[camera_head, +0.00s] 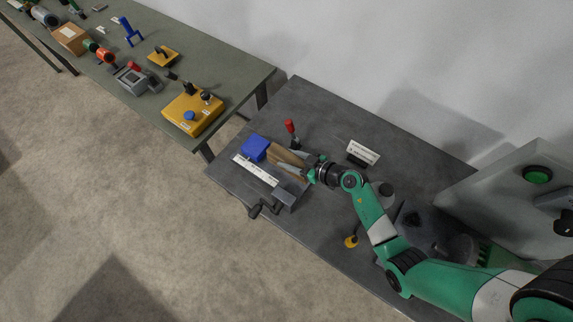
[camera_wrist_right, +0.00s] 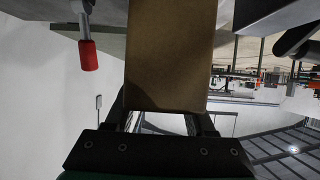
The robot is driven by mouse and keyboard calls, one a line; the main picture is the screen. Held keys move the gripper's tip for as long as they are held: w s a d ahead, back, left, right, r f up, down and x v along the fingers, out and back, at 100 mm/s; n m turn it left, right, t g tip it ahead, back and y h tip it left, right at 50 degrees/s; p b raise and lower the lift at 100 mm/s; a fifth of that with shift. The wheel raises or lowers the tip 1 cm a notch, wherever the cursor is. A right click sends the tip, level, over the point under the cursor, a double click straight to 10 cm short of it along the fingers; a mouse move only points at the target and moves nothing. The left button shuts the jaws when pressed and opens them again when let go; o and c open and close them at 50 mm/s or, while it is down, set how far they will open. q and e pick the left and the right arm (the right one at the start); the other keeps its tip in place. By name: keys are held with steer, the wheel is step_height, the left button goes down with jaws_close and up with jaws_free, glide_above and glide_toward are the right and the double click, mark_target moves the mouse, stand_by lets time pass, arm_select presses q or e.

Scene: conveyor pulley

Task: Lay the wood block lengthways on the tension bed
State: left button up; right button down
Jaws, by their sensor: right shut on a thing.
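The wood block (camera_head: 287,156) is a brown bar at the fixture on the dark grey table. In the right wrist view the wood block (camera_wrist_right: 169,55) fills the space between the fingers of my right gripper (camera_wrist_right: 170,118). My right gripper (camera_head: 310,167) is shut on the block's right end in the head view. The block lies beside the blue block (camera_head: 254,148) of the fixture, along a white labelled strip (camera_head: 256,170). I take the grey fixture to be the tension bed; its surface is mostly hidden, and I cannot tell whether the block touches it. My left gripper is not in view.
A red-handled lever (camera_head: 290,130) stands just behind the block and also shows in the wrist view (camera_wrist_right: 88,55). A small sign (camera_head: 362,152), a crank (camera_head: 255,211) and a yellow knob (camera_head: 351,242) are nearby. A green workbench (camera_head: 225,75) with several tools stands at upper left.

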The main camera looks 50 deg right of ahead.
mark_target(287, 158)
steer(key=shift+w+d+f+b, duration=0.15)
steer(key=shift+w+f+b, duration=0.15)
steer(key=shift+f, duration=0.3)
steer(key=shift+w+d+f+b, duration=0.15)
steer(key=shift+w+f, duration=0.15)
steer(key=shift+f, duration=0.25)
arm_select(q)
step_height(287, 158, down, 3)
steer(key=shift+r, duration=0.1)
arm_select(e)
steer(key=shift+w+d+f, duration=0.1)
steer(key=shift+w+f, duration=0.1)
steer(key=shift+w, duration=0.2)
steer(key=f+b, duration=0.2)
steer(key=b, duration=0.1)
steer(key=f+b, duration=0.1)
steer(key=f, duration=0.1)
steer(key=shift+w+d, duration=0.2)
steer(key=shift+w, duration=0.15)
steer(key=shift+s, duration=0.1)
steer(key=shift+r, duration=0.1)
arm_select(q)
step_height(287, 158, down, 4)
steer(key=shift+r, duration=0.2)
arm_select(e)
steer(key=shift+c, duration=1.2)
jaws_free()
